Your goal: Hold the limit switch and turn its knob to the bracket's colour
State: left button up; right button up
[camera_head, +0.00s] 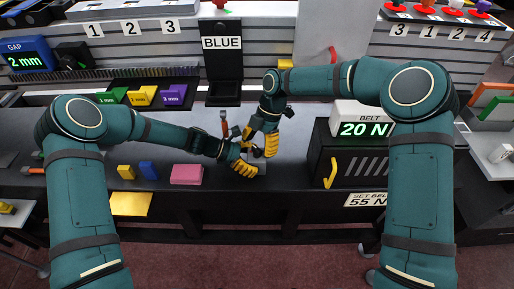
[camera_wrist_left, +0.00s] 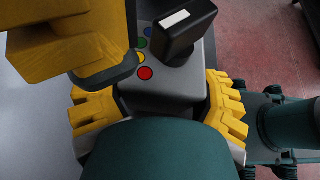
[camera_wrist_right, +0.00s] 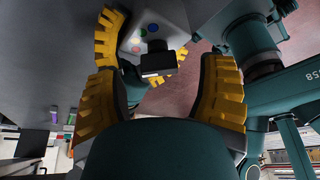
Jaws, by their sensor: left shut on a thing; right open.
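The limit switch is a grey box (camera_wrist_left: 165,92) with a black knob (camera_wrist_left: 182,30) bearing a white mark. Red, yellow, green and blue dots lie beside the knob; I cannot tell which one it points to. My left gripper (camera_head: 244,161) is shut on the grey body, one finger on each side. My right gripper (camera_head: 262,142) is open and close to the switch. In the right wrist view the knob (camera_wrist_right: 157,66) lies ahead between its spread fingers, apart from them. A sign reading BLUE (camera_head: 222,43) stands at the back; I cannot make out the bracket clearly.
On the dark table (camera_head: 110,160) are a pink block (camera_head: 187,174), a small yellow block (camera_head: 126,172) and a blue block (camera_head: 149,170). A belt unit (camera_head: 345,160) showing 20 N stands right of the grippers. Green, yellow and purple numbered blocks line the back left.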

jog(key=shift+x, duration=0.75)
jog(key=shift+c, duration=0.2)
jog(key=c, duration=1.1)
jog(key=shift+m, duration=0.3)
jog(key=shift+c, duration=0.2)
jog(key=m+t+y, duration=0.1)
jog(key=m, duration=0.2)
jog(key=shift+m, duration=0.3)
jog(key=m+t, duration=0.2)
jog(key=m, duration=0.2)
jog(key=shift+s+m, duration=0.1)
jog(key=shift+m, duration=0.2)
pick_arm(q)
jog(key=shift+d+r, duration=0.1)
pick_arm(e)
jog(key=m+t, duration=0.1)
jog(key=m, duration=0.1)
jog(key=m+t, duration=0.1)
jog(key=m, duration=0.2)
jog(key=shift+a, duration=0.1)
jog(key=shift+m+t+h, duration=0.4)
jog(key=shift+m+t, duration=0.1)
jog(key=shift+m, duration=1.6)
